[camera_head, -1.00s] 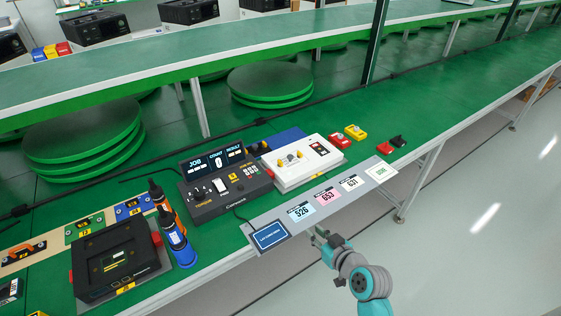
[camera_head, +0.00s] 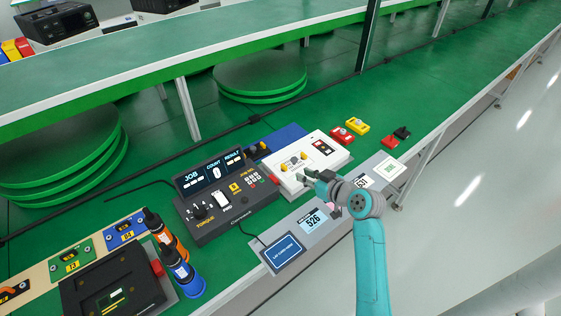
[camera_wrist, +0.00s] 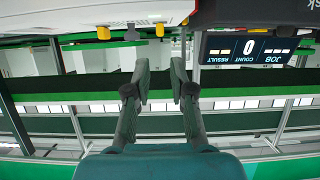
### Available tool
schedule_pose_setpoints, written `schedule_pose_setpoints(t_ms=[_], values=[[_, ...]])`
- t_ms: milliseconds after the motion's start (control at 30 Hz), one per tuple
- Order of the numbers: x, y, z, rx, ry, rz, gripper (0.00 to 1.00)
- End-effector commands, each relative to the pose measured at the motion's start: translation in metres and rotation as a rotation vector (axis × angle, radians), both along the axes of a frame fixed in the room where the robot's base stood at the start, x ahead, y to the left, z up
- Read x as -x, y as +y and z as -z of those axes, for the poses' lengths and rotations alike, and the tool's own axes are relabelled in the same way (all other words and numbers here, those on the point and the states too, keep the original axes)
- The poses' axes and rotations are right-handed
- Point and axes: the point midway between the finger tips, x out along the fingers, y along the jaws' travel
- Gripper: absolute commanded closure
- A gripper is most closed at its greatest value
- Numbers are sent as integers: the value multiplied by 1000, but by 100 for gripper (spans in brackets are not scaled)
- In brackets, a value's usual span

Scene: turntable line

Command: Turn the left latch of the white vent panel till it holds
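The white vent panel (camera_head: 330,158) lies flat on the green bench, to the right of the black console. Two yellow latches stand near its left end, the left latch (camera_head: 285,168) closer to the console and the right latch (camera_head: 302,155) beyond. My gripper (camera_head: 306,176) is just above the panel's front edge, near the latches but apart from them. In the upside-down wrist view, the left latch (camera_wrist: 159,30) and right latch (camera_wrist: 103,33) show at the top, ahead of my open, empty fingers (camera_wrist: 162,88). The exact turn of each latch is too small to tell.
The black console (camera_head: 232,200) stands close to the panel's left. Red and yellow blocks (camera_head: 356,126) lie behind its right end. A grey label strip (camera_head: 325,228) runs along the bench's front edge, below my arm. Bottle-like tools (camera_head: 185,273) stand farther left.

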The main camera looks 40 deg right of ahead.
Motion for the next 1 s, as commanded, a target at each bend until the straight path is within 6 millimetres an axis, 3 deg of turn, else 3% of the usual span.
schedule_pose_setpoints(t_ms=[600, 1000], values=[[-85, 3, 35, 1, 0, -1, 77], [-97, 3, 40, 0, -1, 1, 77]])
